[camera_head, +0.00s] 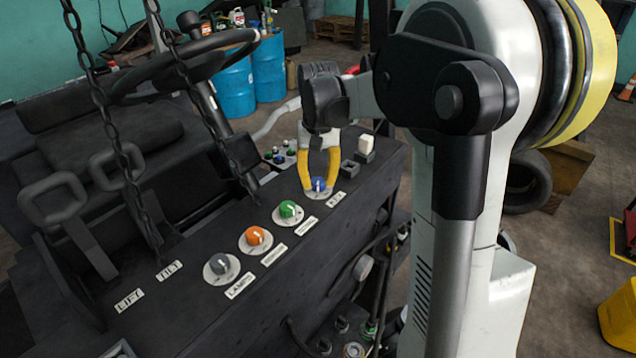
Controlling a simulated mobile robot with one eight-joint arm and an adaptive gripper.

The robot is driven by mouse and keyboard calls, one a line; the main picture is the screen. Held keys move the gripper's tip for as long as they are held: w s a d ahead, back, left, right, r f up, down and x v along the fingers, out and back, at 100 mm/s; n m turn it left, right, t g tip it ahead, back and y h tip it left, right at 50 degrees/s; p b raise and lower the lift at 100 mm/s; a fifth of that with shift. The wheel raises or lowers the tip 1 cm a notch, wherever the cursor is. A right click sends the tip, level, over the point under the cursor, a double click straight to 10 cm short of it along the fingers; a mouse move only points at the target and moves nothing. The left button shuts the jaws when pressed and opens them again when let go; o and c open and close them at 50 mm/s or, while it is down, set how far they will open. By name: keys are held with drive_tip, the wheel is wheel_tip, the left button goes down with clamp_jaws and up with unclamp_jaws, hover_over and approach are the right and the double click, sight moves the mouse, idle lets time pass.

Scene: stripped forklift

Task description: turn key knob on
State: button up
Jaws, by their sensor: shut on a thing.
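The dark control panel (190,322) of the forklift runs diagonally across the view and carries a row of round knobs on pale discs. The farthest knob is blue (318,184), with a white pointer mark and a small label beside it that I cannot read for certain. My gripper (319,180) points down from above with its yellow fingers on either side of the blue knob, shut on it. The fingers hide parts of the knob's sides. Nearer along the row are a green knob (288,209), an orange knob (255,236) and a grey knob (220,264).
A white rocker switch (365,144) stands right of my gripper. Small buttons (281,154) sit to its left. Hanging chains (150,190), a steering wheel (183,65) and levers (65,205) occupy the left side. Blue barrels (235,85) stand behind.

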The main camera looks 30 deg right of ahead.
sight(318, 180)
drive_tip(key=shift+m, duration=0.7)
drive_tip(key=o, duration=1.2)
wheel_tip(318, 180, up, 12)
